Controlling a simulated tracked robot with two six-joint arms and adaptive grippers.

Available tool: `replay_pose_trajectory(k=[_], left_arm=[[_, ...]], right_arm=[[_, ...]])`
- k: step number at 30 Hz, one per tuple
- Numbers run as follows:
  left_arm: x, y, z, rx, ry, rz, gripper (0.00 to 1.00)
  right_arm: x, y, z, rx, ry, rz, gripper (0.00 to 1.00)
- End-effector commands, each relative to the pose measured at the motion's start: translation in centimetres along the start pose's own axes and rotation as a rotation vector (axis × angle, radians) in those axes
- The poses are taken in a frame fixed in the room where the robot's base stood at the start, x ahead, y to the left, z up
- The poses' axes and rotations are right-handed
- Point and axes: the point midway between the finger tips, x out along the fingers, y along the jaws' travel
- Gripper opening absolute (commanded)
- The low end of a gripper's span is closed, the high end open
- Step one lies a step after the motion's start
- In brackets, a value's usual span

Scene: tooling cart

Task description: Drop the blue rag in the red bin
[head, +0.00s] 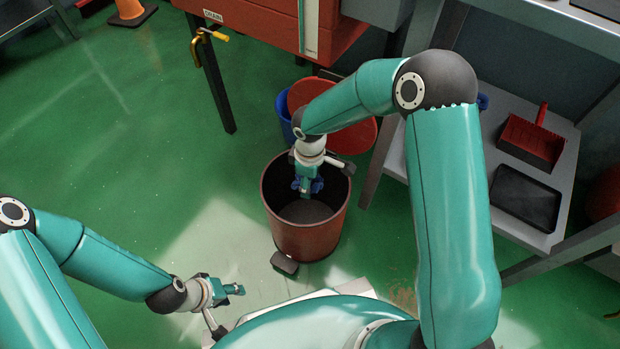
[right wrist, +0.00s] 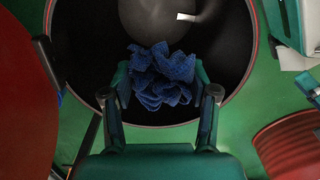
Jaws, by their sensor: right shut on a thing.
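The blue rag (right wrist: 160,78) is bunched between the fingers of my right gripper (right wrist: 162,90), which is shut on it. In the head view, bits of the rag (head: 316,186) show around my right gripper (head: 305,190), which points down at the mouth of the red bin (head: 305,240). The right wrist view looks down into the dark bin, and its round rim (right wrist: 248,75) surrounds the rag. My left gripper (head: 236,290) hangs empty over the floor at lower left, apart from the bin. Its finger opening is too small to judge.
Behind the bin are a round red container (head: 360,135) and a blue one (head: 285,118). A grey shelf (head: 480,150) at right holds a red dustpan (head: 530,143) and a black tray (head: 525,198). Green floor is clear at left.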

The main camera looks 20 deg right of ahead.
Motion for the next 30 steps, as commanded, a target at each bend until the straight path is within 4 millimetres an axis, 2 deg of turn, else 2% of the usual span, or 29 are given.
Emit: replay_pose_trajectory(k=[8,9,13,14,25,30], left_arm=[[0.1,0.0,0.0,0.0,0.0,0.0,0.4],[0.1,0.0,0.0,0.0,0.0,0.0,0.4],[0.1,0.0,0.0,0.0,0.0,0.0,0.4],[0.1,0.0,0.0,0.0,0.0,0.0,0.4],[0.0,0.0,0.0,0.0,0.0,0.0,0.4],[0.0,0.0,0.0,0.0,0.0,0.0,0.4]], right_arm=[[0.1,0.0,0.0,0.0,0.0,0.0,0.15],[0.1,0.0,0.0,0.0,0.0,0.0,0.64],[0.1,0.0,-0.1,-0.001,0.0,0.0,0.86],[0.1,0.0,-0.1,-0.001,0.0,0.0,0.88],[-0.2,0.0,-0.1,-0.001,0.001,0.001,0.88],[-1.9,0.1,-0.1,0.0,0.003,0.004,0.88]])
